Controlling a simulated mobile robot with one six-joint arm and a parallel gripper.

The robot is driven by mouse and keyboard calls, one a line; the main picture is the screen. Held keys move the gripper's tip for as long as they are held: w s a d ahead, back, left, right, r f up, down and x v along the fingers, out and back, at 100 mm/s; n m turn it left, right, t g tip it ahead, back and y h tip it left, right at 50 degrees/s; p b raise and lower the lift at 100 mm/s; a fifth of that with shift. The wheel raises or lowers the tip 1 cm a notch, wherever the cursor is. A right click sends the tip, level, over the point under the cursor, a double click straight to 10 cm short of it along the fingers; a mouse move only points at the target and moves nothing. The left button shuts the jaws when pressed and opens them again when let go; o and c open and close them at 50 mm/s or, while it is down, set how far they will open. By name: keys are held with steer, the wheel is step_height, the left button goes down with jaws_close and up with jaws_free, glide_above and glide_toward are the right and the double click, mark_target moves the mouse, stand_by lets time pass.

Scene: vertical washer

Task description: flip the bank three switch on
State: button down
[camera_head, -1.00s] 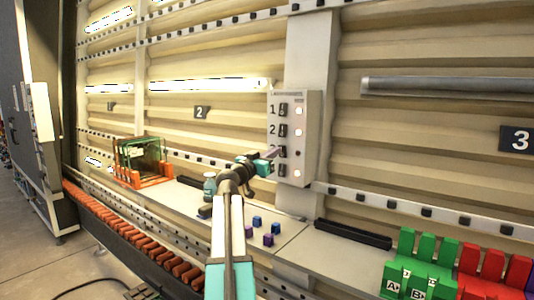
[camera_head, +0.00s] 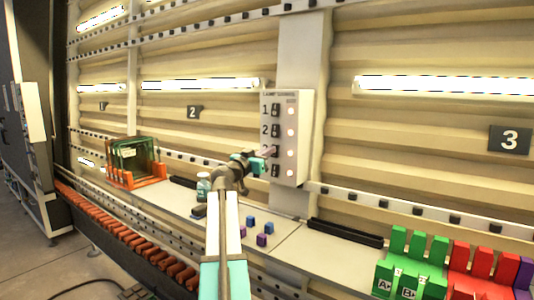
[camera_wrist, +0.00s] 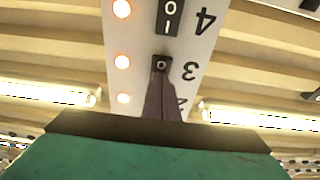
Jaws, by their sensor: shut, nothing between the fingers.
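The light switch panel (camera_head: 300,100) is a pale box on the upright post, with numbered rocker switches in a column and a round indicator beside each. The bank three switch (camera_wrist: 161,63) is third from the top, and the wrist view shows it upside down by the "3". My gripper (camera_head: 269,154) is shut and empty, its tips at this switch and covering part of it. Whether they touch it I cannot tell. The bank three indicator (camera_head: 290,153) glows, as do the others. The bank three lamp (camera_head: 445,85) at right is lit.
A worktop below holds small blue and purple cubes (camera_head: 252,220), a teal-and-white bottle (camera_head: 203,186) and a black tray (camera_head: 345,233). Green holders (camera_head: 415,262) and red ones stand at lower right. An orange rack (camera_head: 135,163) stands at left.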

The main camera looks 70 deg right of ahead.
steer(key=shift+w+a, duration=0.1)
steer(key=shift+w, duration=0.05)
steer(key=w+a+r+b, duration=0.2)
steer(key=a+b, duration=0.4)
steer(key=a, duration=0.7)
steer(key=shift+w+r, duration=0.15)
steer(key=shift+w, duration=0.55)
